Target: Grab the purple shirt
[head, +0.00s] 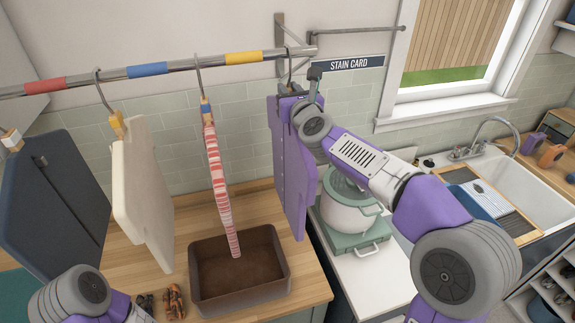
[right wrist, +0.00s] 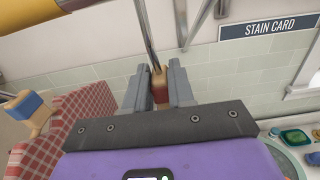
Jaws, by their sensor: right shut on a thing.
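The purple shirt (head: 291,165) hangs flat from the right part of the rail in the head view, above the right end of the wooden counter. My right gripper (head: 314,84) is at the top of the shirt, by its hanger. In the right wrist view my right gripper (right wrist: 160,88) is shut, its two grey fingers on either side of the hanger's red-brown block (right wrist: 160,90), just under the metal hook (right wrist: 149,40). My forearm hides part of the shirt's upper right edge. My left arm shows at the lower left, but its gripper is out of view.
A brown bin (head: 236,306) stands below. A white pot (head: 346,212) and a sink (head: 509,180) are to the right.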

